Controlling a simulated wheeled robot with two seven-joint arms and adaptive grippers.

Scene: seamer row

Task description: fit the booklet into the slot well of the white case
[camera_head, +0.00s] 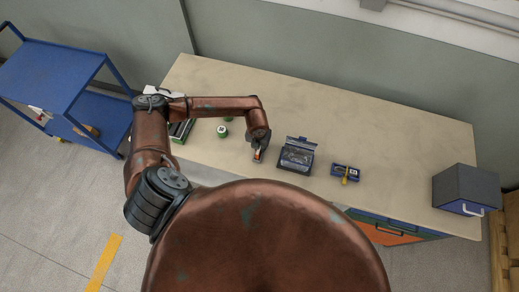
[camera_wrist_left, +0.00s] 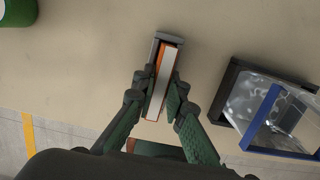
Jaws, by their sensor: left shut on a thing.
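My left gripper (camera_head: 259,150) is shut on a thin orange-and-white piece, which I take to be the booklet (camera_wrist_left: 161,88), near the table's front edge. In the left wrist view its pale long edge runs between the two fingers. A small grey open-ended holder (camera_wrist_left: 156,43) surrounds the booklet's far end; I cannot tell whether the booklet is seated in it or above it. A white object (camera_head: 164,91), possibly the white case, shows partly behind my left arm at the table's left; its slot well cannot be made out. My right gripper is not in view.
A dark case with a raised clear lid (camera_head: 297,155) stands just right of the gripper. Beyond it are a blue block with a yellow part (camera_head: 345,172) and a dark handled box (camera_head: 466,187). A green round item (camera_head: 222,131) is left. The table's back is clear.

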